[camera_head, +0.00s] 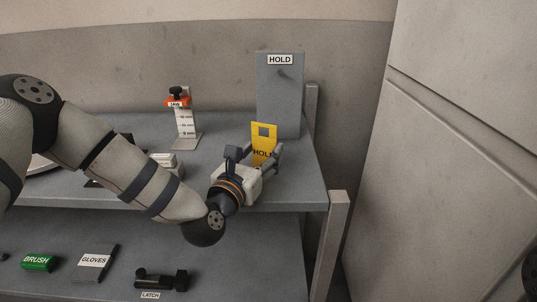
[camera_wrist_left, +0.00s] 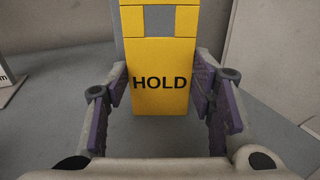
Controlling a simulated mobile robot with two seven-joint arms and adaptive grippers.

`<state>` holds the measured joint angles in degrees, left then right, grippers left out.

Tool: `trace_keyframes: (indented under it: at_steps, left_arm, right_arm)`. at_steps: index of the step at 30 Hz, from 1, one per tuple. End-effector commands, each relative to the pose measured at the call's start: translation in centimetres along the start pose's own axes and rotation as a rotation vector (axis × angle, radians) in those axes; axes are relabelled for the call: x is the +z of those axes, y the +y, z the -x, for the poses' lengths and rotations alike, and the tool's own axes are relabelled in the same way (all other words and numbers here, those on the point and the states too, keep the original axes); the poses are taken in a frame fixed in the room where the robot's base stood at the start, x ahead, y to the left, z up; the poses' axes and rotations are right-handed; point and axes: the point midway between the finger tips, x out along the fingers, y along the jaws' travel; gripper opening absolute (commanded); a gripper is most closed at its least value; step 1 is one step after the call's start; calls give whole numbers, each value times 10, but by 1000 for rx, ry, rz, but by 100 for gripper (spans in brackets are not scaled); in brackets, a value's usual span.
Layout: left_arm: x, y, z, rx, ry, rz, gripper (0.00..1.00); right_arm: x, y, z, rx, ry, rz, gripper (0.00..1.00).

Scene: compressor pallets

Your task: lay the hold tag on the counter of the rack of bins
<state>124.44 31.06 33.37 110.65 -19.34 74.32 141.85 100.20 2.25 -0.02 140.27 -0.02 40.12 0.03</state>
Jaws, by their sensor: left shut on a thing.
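The yellow hold tag (camera_head: 264,137) is upright, with a square hole near its top and the word HOLD facing me. It fills the middle of the left wrist view (camera_wrist_left: 160,75). My left gripper (camera_head: 262,158) is shut on the tag, with purple-padded fingers on both sides of it (camera_wrist_left: 164,92). The tag is near the right end of the grey counter (camera_head: 300,190), in front of a grey board labelled HOLD (camera_head: 279,95) with a peg. I cannot tell whether its lower edge touches the counter. My right gripper is not in view.
A gauge stand with an orange JAW label (camera_head: 184,120) stands left of the board. A whitish block (camera_head: 165,160) is partly behind my left arm. The shelf below holds a green brush box (camera_head: 38,263), a gloves pack (camera_head: 95,262) and a black latch (camera_head: 162,280). A post (camera_head: 331,235) stands at the right end.

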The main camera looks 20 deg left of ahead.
Motion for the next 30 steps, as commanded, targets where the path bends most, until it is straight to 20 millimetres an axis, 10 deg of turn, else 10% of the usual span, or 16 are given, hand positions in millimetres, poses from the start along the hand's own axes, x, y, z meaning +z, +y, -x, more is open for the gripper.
trace_keyframes:
  at_steps: [10, 11, 14, 25, 30]
  left_arm:
    - [-6, 0, 0, -2, 4, 2, 23]
    - [-6, -1, 0, -2, 3, 2, 51]
    - [-4, -1, 0, -2, 2, 2, 69]
    - [4, 0, 2, -2, -2, 1, 69]
    - [2, 0, 34, -1, 2, 5, 69]
  right_arm:
    - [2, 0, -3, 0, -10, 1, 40]
    - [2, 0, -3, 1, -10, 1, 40]
    - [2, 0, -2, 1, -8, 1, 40]
    - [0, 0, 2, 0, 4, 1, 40]
    - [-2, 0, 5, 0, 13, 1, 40]
